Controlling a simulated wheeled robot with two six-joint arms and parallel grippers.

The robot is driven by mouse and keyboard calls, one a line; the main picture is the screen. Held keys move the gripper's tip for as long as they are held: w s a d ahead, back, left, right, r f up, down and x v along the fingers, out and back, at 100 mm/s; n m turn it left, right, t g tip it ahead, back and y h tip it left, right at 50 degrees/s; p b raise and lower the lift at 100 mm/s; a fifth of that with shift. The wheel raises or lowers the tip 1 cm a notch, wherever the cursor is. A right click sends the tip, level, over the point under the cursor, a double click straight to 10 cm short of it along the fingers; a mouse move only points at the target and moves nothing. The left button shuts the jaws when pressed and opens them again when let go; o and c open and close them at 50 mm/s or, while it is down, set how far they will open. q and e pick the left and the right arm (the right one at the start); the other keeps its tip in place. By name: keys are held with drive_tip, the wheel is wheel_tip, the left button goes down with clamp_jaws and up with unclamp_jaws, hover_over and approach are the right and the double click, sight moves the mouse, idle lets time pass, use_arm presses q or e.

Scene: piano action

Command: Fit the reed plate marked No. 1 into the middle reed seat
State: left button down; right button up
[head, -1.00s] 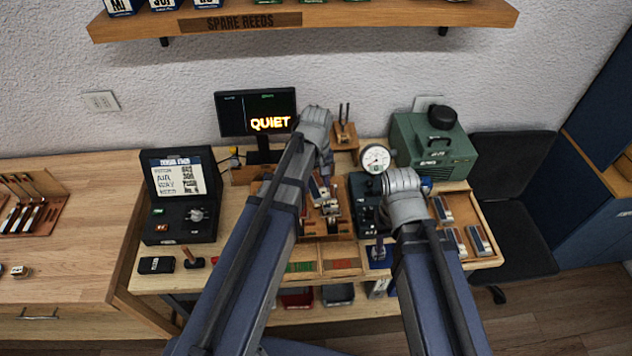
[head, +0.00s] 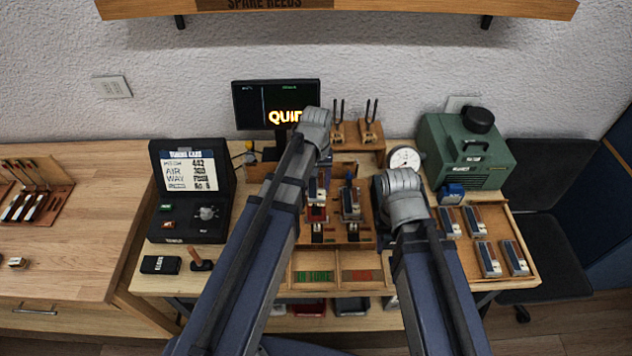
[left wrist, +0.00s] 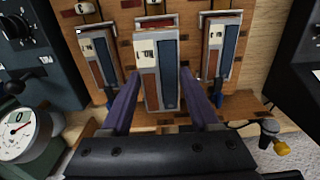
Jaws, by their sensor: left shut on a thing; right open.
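My left gripper (left wrist: 160,108) is shut on a reed plate (left wrist: 157,75), grey with a dark blue strip and a cream label whose mark is too small to read surely. The plate is over the middle of the wooden reed block (left wrist: 187,50), between the left plate (left wrist: 100,62) and right plate (left wrist: 219,52). It covers most of the middle seat; I cannot tell if it touches. The block also shows there (head: 368,230). My right gripper (head: 404,214) is open, its fingers mostly hidden by my right wrist.
A tray (head: 522,233) with several reed plates lies at the right, near a blue block (head: 451,193) and green machine (head: 465,150). A round gauge (head: 404,159) stands behind my right wrist. A black case (head: 187,226) and a monitor (head: 275,105) stand left and behind.

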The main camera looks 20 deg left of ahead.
use_arm(q)
drive_tip(key=shift+f+b, duration=2.9)
drive_tip(key=shift+f, duration=0.15)
use_arm(e)
drive_tip(key=shift+f, duration=3)
use_arm(q)
drive_tip(key=shift+f+b, duration=0.55)
drive_tip(key=shift+b, duration=0.05)
use_arm(e)
drive_tip(key=shift+f, duration=0.6)
use_arm(q)
drive_tip(key=shift+c, duration=0.2)
unclamp_jaws()
drive_tip(key=shift+r, duration=0.1)
use_arm(e)
drive_tip(key=shift+r, duration=0.1)
use_arm(q)
wheel_tip(320, 180, up, 8)
drive_tip(key=p, duration=0.8)
use_arm(e)
wheel_tip(320, 180, up, 8)
use_arm(q)
drive_tip(key=shift+f, duration=0.2)
use_arm(e)
drive_tip(key=shift+f, duration=0.2)
